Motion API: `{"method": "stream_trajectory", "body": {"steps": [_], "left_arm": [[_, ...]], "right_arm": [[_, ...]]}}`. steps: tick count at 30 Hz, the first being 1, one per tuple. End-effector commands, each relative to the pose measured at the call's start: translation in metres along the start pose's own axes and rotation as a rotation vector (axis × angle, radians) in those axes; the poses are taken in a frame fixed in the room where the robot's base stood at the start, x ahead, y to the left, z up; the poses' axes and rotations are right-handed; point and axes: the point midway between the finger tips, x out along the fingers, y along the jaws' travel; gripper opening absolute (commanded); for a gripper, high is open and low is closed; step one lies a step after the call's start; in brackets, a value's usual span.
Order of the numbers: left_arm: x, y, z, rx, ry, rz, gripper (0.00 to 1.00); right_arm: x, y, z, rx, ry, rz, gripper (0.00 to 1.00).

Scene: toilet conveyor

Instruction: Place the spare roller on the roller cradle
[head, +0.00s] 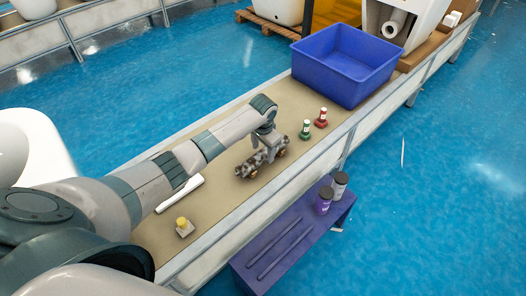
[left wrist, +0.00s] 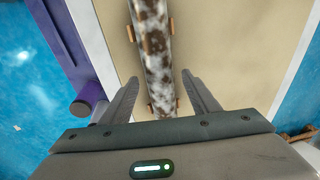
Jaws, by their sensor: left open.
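A long mottled brown-and-white bar (head: 262,160), apparently the spare roller, lies on the tan conveyor belt with small orange-brown blocks along its sides. It also runs up the middle of the left wrist view (left wrist: 158,50). My left gripper (head: 270,145) is over it in the head view. In the left wrist view the gripper (left wrist: 160,82) is open, with one finger on each side of the bar; contact is not visible. A purple stand (head: 315,232) with two dark parallel rails, apparently the roller cradle, stands beside the conveyor. My right gripper is not in view.
A white bar (head: 180,193) and a yellow-topped block (head: 184,227) lie on the belt nearer me. Green (head: 306,130) and red (head: 321,118) pieces stand beyond, before a blue bin (head: 346,62). Two jars (head: 325,200) occupy the stand's far end. A metal side rail edges the belt.

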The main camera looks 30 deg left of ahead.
Motion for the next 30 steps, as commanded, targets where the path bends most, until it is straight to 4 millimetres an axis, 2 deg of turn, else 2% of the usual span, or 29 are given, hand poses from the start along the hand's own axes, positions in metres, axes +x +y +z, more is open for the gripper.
{"method": "stream_trajectory", "body": {"steps": [18, 24, 30], "left_arm": [[-0.097, 0.000, -0.001, 0.000, 0.002, 0.001, 0.55], [-0.111, 0.000, 0.000, 0.000, -0.001, 0.001, 0.55], [-0.113, 0.000, 0.000, 0.000, -0.001, 0.000, 0.55]], "right_arm": [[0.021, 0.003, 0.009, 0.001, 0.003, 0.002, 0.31], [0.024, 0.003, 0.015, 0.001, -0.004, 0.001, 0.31], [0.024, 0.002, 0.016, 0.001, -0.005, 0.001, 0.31]]}}
